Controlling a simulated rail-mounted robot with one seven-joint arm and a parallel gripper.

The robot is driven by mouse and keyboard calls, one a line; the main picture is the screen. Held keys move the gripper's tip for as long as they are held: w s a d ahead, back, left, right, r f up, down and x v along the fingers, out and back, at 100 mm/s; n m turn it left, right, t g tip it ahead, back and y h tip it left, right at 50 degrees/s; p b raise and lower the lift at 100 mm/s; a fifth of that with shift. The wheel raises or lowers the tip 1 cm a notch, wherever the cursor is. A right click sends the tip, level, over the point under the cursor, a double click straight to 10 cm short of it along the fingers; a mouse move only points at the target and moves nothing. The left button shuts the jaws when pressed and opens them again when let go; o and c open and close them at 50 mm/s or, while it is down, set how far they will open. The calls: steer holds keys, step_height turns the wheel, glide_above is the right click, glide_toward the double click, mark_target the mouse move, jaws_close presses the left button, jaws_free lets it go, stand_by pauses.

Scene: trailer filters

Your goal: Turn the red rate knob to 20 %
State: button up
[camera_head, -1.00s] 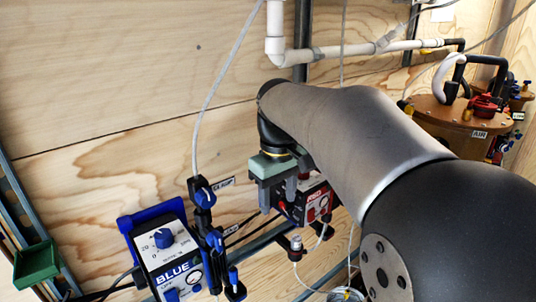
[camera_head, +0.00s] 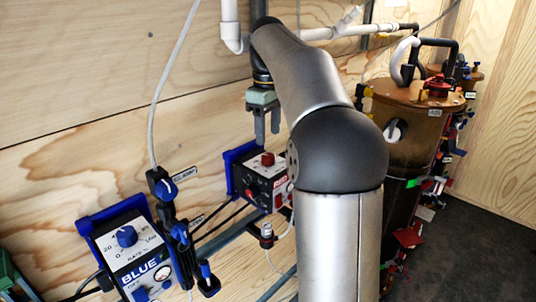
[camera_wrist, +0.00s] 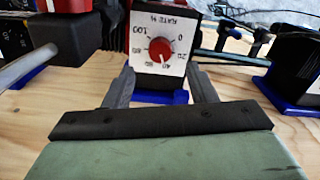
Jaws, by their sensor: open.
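The red rate knob (camera_head: 268,158) sits on the sloped top face of the black and white RED pump box (camera_head: 258,183). In the wrist view the knob (camera_wrist: 160,50) shows upside down on its white RATE % dial (camera_wrist: 172,26), with 0 to its right and 100 to its left. Its pointer seems to lie near 40, but it is small. My gripper (camera_head: 267,130) is open above the knob, apart from it. In the wrist view the fingers of my gripper (camera_wrist: 161,72) stand on either side of the dial, with nothing between them.
A BLUE pump box (camera_head: 130,250) with a blue knob stands at the front left. Blue-handled valves (camera_head: 167,188) and a small fitting (camera_head: 266,236) stand near the boxes. The wooden wall (camera_head: 90,100) is behind. A brown tank (camera_head: 420,125) stands at the right.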

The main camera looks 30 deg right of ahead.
mark_target(268, 155)
step_height(268, 155, down, 6)
steer(key=shift+f, duration=0.15)
steer(key=shift+c, duration=0.2)
steer(key=c, duration=0.9)
